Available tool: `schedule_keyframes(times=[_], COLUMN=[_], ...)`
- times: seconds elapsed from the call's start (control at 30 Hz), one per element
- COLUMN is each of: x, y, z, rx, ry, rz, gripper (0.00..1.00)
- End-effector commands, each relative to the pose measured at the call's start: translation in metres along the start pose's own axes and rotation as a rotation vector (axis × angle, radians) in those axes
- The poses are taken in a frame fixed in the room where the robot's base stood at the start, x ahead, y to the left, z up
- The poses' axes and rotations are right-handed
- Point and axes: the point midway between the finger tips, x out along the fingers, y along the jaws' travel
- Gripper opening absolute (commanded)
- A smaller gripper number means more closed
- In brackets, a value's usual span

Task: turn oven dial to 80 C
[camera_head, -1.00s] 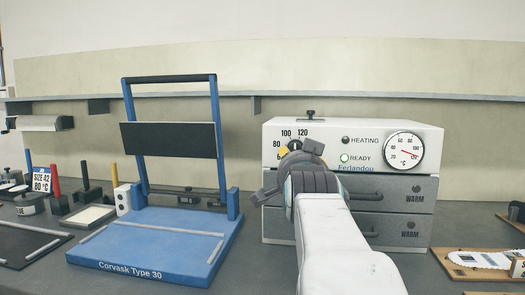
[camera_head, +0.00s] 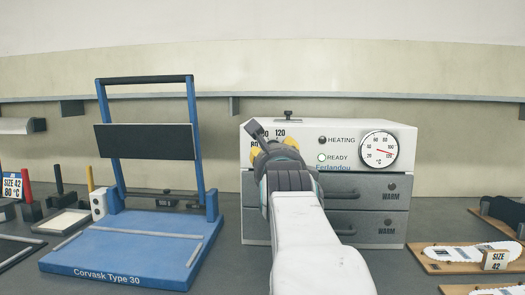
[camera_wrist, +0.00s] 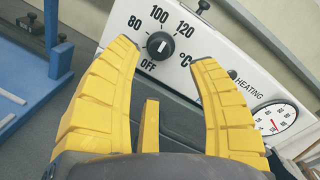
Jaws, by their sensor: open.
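The white oven (camera_head: 310,130) stands on the bench with its control panel facing me. Its black dial (camera_wrist: 160,45) has a small white mark and sits among the printed marks OFF, 80, 100 and 120. I cannot tell for sure which mark the dial points at. In the head view my gripper (camera_head: 273,149) hides the dial.
The oven's round gauge (camera_head: 380,150) has a red needle. The HEATING lamp (camera_head: 322,140) is dark; the READY lamp (camera_head: 322,157) has a green ring. Grey drawers (camera_head: 360,187) with handles lie below. A blue press (camera_head: 135,245) stands left; boards with insoles (camera_head: 468,252) lie right.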

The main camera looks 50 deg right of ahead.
Motion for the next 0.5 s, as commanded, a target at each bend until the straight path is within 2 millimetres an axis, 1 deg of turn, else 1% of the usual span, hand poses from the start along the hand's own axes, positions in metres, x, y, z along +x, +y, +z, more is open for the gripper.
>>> schedule_keyframes(times=[0.5], x=[0.056], y=[0.001], z=[-0.001], rx=[0.007], ry=[0.002], rz=[0.002], gripper=[0.54])
